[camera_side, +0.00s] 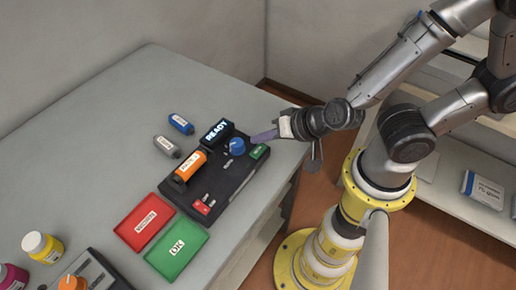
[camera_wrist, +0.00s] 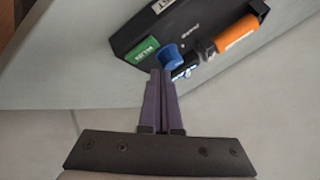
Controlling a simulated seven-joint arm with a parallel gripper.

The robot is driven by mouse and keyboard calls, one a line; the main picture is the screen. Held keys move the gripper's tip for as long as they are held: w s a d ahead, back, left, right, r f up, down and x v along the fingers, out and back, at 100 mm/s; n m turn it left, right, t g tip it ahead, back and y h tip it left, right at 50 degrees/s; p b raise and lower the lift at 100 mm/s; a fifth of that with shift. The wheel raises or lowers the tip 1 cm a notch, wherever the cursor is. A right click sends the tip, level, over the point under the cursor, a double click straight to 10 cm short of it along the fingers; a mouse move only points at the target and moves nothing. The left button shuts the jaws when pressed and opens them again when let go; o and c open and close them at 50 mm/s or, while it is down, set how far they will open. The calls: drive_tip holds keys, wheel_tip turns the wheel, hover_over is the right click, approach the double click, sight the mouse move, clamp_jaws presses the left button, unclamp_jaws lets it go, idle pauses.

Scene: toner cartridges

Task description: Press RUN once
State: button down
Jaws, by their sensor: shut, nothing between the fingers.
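The black console (camera_side: 222,178) lies on the grey table, its display (camera_side: 216,131) reading READY. A green button (camera_side: 259,152) sits at the console's right end; its lettering is too small to read for sure. It also shows in the wrist view (camera_wrist: 142,52), to the upper left of my fingertips. My gripper (camera_side: 253,138) is shut and empty, its purple fingers reaching in from the right, near the green button and the blue knob (camera_side: 237,146). In the wrist view the fingertips (camera_wrist: 161,72) appear just below the knob. I cannot tell their exact height above the console.
An orange cartridge (camera_side: 190,166) sits on the console, near a red control (camera_side: 203,206). Blue (camera_side: 181,123) and grey (camera_side: 166,146) cartridges lie behind. A red tray (camera_side: 145,222) and green OK tray (camera_side: 177,248) are in front. Bottles (camera_side: 43,246) stand lower left.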

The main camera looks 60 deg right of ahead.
drive_tip(key=shift+f, duration=0.65)
drive_tip(key=shift+f, duration=0.1)
idle(1.6)
drive_tip(key=shift+f, duration=0.3)
drive_tip(key=shift+f, duration=0.45)
idle(0.8)
drive_tip(key=shift+r, duration=0.85)
drive_tip(key=shift+r, duration=2.5)
